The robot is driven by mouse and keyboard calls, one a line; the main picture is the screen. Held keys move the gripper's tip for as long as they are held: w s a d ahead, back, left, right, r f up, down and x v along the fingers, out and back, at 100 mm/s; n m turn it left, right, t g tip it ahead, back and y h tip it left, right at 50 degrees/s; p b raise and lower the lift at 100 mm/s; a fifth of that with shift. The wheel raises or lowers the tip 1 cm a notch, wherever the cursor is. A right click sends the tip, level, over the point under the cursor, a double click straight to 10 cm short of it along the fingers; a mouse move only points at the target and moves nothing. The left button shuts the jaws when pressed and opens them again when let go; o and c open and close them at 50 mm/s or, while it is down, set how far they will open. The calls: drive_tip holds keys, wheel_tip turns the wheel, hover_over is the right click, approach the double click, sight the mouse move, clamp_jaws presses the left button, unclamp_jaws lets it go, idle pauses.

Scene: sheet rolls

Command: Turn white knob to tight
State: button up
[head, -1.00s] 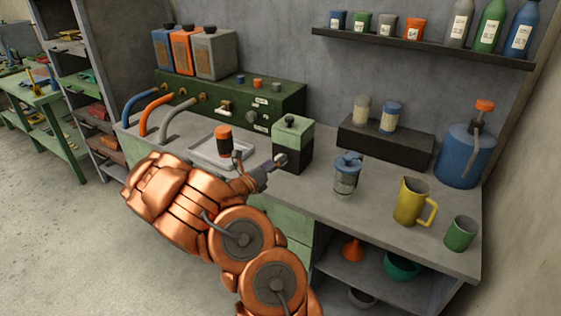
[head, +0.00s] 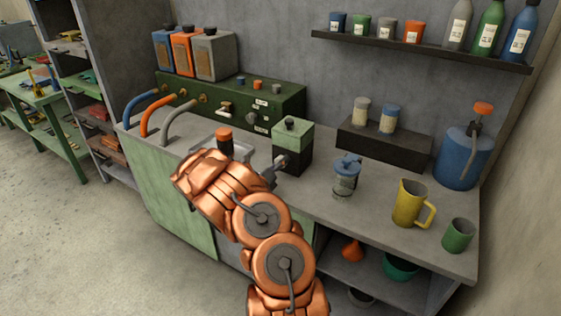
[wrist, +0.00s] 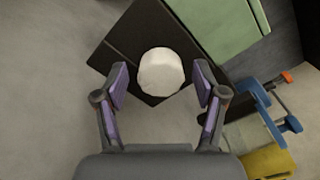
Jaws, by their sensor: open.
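The white knob (wrist: 160,72) is a pale, rounded cap on the dark lower part of a box with a light green top. In the head view that box (head: 293,147) stands on the workbench, and the knob (head: 282,161) shows small on its front. My gripper (wrist: 161,78) is open, with one purple-padded finger on each side of the knob. Gaps show between both pads and the knob, so it is not gripped. In the head view my gripper (head: 270,176) is just in front of the box, partly hidden by my copper arm. I see no tightness marking.
A tray with an orange-capped jar (head: 224,140) is left of the box, partly behind my arm. A blue-lidded glass jar (head: 346,175), yellow mug (head: 408,203) and green cup (head: 459,235) stand to the right. A green panel unit (head: 250,98) is behind.

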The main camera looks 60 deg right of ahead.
drive_tip(key=shift+d+r, duration=0.1)
drive_tip(key=shift+d, duration=0.45)
drive_tip(key=shift+c, duration=0.4)
drive_tip(key=c, duration=1.1)
drive_tip(key=shift+o, duration=0.2)
